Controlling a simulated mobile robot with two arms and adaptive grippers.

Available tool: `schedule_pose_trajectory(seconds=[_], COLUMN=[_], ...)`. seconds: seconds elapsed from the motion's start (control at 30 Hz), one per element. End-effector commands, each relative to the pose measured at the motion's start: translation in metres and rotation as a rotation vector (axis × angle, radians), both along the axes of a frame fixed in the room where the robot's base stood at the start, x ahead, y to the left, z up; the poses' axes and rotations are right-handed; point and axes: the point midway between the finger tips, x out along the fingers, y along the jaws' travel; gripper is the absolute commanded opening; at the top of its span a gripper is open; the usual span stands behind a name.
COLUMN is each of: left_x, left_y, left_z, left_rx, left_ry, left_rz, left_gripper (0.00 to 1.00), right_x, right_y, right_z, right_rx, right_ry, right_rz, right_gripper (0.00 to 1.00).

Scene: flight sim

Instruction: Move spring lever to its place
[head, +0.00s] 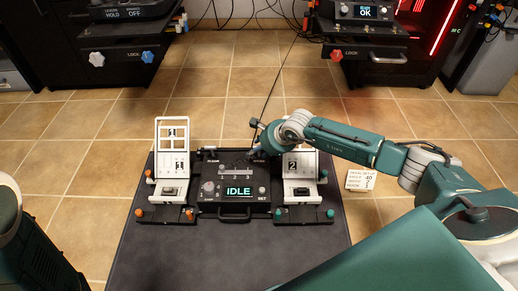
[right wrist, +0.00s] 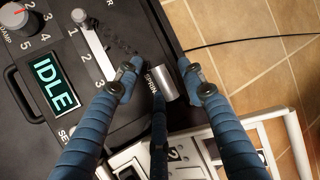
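A short silver cylinder (right wrist: 167,88), which looks like the spring lever, lies at the edge of the dark control box (right wrist: 25,120), beside a partly hidden label reading "SPRIN". My right gripper (right wrist: 163,78) is open, its blue fingers apart on either side of the cylinder with gaps showing; a third finger is below it. Whether any finger touches it cannot be told. In the head view my right gripper (head: 259,143) is at the back right of the box and hides the cylinder. My left gripper is not in view.
The box's screen (head: 239,191) reads IDLE. A white slider (right wrist: 92,45) runs beside numbers 1 to 3. White stands marked 1 (head: 172,165) and 2 (head: 300,166) flank the box. A paper note (head: 361,180) lies to the right. The dark mat in front is clear.

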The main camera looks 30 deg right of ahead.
Motion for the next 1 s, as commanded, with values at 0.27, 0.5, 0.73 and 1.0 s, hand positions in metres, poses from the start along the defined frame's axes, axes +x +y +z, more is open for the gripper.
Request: schedule_pose_trajectory(seconds=[0.27, 0.5, 0.73, 1.0], left_x=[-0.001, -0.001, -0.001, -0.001], left_y=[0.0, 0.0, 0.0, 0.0], left_z=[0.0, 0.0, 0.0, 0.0], left_rx=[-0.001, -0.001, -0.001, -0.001], left_ry=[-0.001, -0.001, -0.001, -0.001], left_rz=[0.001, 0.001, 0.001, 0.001], left_gripper=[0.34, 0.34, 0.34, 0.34], right_x=[-0.011, -0.04, -0.06, -0.066], right_y=[-0.005, -0.014, -0.018, -0.019], right_z=[0.018, 0.06, 0.09, 0.098], right_rx=[-0.002, -0.003, -0.001, 0.0], right_ry=[-0.002, 0.0, 0.0, 0.001], right_rz=[0.0, 0.0, 0.002, 0.0], right_gripper=[0.4, 0.4, 0.4, 0.4])
